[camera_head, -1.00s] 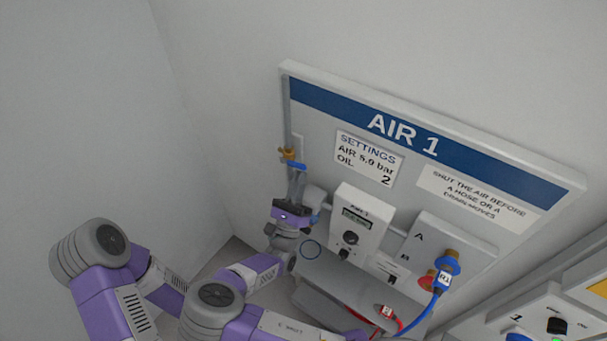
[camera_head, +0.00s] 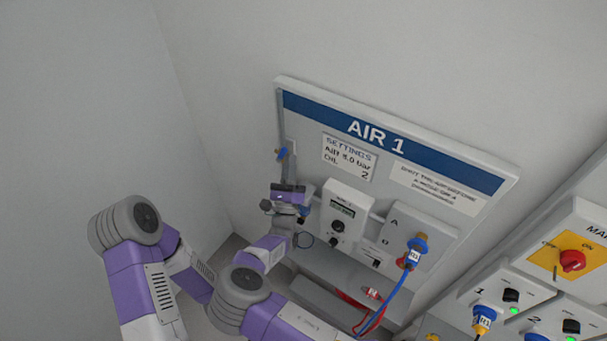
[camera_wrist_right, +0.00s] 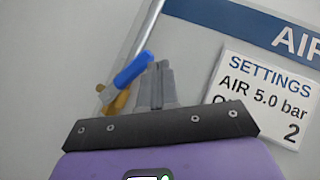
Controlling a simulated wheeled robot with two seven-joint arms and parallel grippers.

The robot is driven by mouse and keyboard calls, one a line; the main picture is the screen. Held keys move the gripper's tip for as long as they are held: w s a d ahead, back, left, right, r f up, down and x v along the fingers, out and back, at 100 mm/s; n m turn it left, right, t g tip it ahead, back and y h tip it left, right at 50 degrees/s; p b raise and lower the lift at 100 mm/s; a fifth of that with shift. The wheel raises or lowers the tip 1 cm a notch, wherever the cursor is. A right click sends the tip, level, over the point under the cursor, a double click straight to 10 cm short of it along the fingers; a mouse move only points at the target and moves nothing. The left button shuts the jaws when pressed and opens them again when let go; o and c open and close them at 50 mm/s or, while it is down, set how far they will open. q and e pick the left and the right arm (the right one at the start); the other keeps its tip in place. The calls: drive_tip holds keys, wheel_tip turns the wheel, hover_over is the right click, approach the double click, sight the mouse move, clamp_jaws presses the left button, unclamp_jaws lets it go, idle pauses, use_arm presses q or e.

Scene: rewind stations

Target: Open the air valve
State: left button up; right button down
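The air valve is a small brass body with a blue lever (camera_head: 281,154) on the pipe at the left edge of the AIR 1 board. In the right wrist view the blue lever (camera_wrist_right: 133,69) slants up to the right, not quite in line with the pipe, above the brass body (camera_wrist_right: 115,98). My right gripper (camera_wrist_right: 157,66) has its fingers together, with nothing seen between them. Its tips are just right of the lever's free end; whether they touch it I cannot tell. In the head view my right wrist is below the valve. My left gripper is out of view.
The AIR 1 board (camera_head: 400,152) carries a settings card (camera_head: 348,157), a regulator box (camera_head: 344,212) and a port block with a blue plug (camera_head: 416,246) and hose. A red hose lies on the grey shelf below. A panel with a red switch (camera_head: 572,261) is at right.

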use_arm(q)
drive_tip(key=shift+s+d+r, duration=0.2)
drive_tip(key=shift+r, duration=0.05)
use_arm(e)
drive_tip(key=shift+w+a+r, duration=0.65)
drive_tip(key=shift+a+r, duration=0.1)
drive_tip(key=shift+r, duration=0.15)
drive_tip(key=shift+a, duration=0.1)
use_arm(q)
drive_tip(key=shift+p, duration=0.3)
